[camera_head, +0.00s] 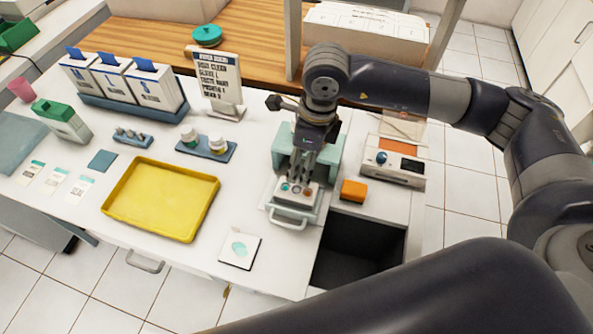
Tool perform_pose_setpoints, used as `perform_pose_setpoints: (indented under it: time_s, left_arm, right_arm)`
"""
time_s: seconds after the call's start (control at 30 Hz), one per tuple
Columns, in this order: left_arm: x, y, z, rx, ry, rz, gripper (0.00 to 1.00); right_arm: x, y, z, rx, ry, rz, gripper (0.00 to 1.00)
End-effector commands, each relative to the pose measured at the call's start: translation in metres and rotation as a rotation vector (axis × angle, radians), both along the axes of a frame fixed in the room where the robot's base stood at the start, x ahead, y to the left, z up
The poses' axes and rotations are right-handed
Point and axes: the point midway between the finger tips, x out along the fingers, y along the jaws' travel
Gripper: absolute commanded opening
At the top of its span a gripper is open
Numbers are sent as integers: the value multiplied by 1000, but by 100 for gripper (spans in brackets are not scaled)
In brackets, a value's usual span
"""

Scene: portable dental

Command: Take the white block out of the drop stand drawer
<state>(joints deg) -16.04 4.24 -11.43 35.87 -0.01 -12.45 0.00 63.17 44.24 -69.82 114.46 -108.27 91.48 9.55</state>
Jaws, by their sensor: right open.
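The drop stand (333,144) is a teal box on the white counter, right of centre. Its drawer (289,221) is pulled out toward me, with a handle on its front. A small pale block (284,186) with coloured round spots on top sits in the drawer; it looks like the white block, partly covered by my fingers. My right gripper (298,181) points down over the drawer, open, with its fingertips at or just above the block. I cannot tell whether they touch it. My left gripper is not in view.
An orange block (353,191) and a device with an orange panel (398,164) stand to the right. A dark open bin (358,247) lies in front. A yellow tray (160,199), a square pad (240,250) and a sign stand (219,81) are to the left.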

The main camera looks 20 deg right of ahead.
Motion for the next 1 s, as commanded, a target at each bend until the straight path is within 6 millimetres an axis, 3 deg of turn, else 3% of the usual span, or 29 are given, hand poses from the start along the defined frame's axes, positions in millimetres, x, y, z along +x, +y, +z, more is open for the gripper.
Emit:
perform_pose_setpoints:
  time_s: [0.37,0.53,0.77,1.0]
  left_arm:
    - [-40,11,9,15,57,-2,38]
    - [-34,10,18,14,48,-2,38]
    - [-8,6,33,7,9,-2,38]
    - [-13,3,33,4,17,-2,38]
  right_arm:
    - [2,5,-50,0,5,-1,58]
    - [2,8,-62,-1,6,1,58]
    - [5,13,-95,0,5,0,58]
    - [6,14,-105,0,2,0,58]
